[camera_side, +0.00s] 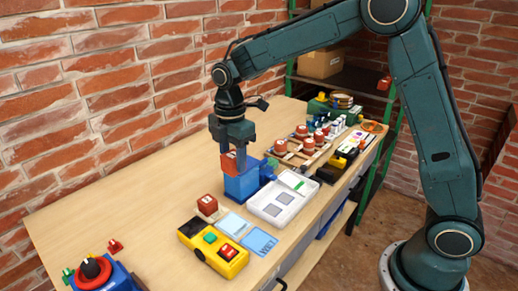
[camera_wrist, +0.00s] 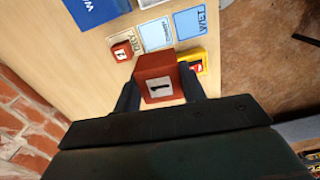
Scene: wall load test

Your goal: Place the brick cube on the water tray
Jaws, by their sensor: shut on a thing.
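A red-brown brick cube with a white label marked 1 (camera_wrist: 155,78) is between the two fingers of my gripper (camera_wrist: 159,92) in the wrist view. My gripper (camera_side: 233,152) is shut on it. In the side view the held cube (camera_side: 228,163) shows at the fingertips, over or in front of a blue box (camera_side: 241,186); the exact gap is unclear. The blue box with white lettering also shows at the top of the wrist view (camera_wrist: 92,10). I cannot tell for sure which thing is the water tray.
A second red cube (camera_side: 207,204) sits on a pale pad, beside a light blue pad (camera_side: 235,223) and a blue WET pad (camera_side: 260,241). A yellow box (camera_side: 213,250) and a white tray (camera_side: 265,209) stand near.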

